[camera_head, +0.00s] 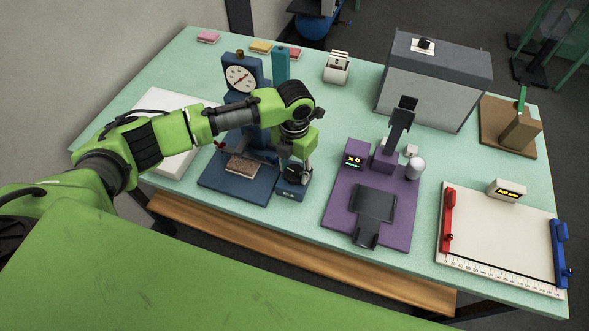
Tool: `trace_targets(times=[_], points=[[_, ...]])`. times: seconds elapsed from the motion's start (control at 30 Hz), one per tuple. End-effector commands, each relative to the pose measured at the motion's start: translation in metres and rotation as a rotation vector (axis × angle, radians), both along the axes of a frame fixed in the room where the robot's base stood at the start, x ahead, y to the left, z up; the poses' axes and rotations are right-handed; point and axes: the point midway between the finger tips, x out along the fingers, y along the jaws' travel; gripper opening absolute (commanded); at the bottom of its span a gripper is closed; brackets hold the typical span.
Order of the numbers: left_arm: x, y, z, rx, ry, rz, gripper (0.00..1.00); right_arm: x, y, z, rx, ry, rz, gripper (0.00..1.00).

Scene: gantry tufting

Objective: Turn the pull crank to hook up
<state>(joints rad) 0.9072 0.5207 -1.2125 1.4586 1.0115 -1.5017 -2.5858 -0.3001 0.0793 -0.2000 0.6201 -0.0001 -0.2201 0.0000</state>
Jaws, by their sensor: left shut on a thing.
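The blue pull tester stands at the left of the table, with a round white dial (240,78) on its column and a dark blue base (225,190). A brown carpet sample (241,165) lies on the base. My left gripper (294,176) points down at the right side of the tester, just above a small dark box with a display (290,194). It is shut on the pull crank, which is mostly hidden by the fingers, so its angle cannot be told. The hook is hidden behind my arm. My right gripper is not in view.
A purple device (338,215) stands to the right of the tester, with a narrow gap between. A grey box (440,90) is behind it. A white ruled board (490,240) with red and blue clamps lies at the right. A white slab (165,105) lies partly under my left arm.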

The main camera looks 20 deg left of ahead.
Motion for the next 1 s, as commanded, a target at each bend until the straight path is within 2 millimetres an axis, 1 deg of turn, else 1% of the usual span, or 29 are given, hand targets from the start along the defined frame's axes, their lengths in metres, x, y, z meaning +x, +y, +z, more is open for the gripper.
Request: trace_targets(times=[0.03, 0.2, 0.4, 0.6, 1.0], points=[[0.0037, 0.0001, 0.0020, -0.002, -0.010, -0.034, 0.19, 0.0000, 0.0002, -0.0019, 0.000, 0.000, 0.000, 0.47], [0.0039, -0.0002, 0.0027, -0.002, -0.011, -0.144, 0.19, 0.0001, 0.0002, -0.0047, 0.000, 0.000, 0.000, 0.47], [0.0037, -0.0001, 0.0027, -0.001, -0.010, -0.228, 0.19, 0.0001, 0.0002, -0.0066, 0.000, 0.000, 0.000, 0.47], [0.0038, -0.0001, 0.0030, -0.002, -0.011, -0.268, 0.19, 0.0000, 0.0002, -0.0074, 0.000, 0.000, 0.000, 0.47], [0.0039, -0.0004, 0.0034, -0.002, -0.011, -0.277, 0.19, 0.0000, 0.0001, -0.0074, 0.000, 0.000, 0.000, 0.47]])
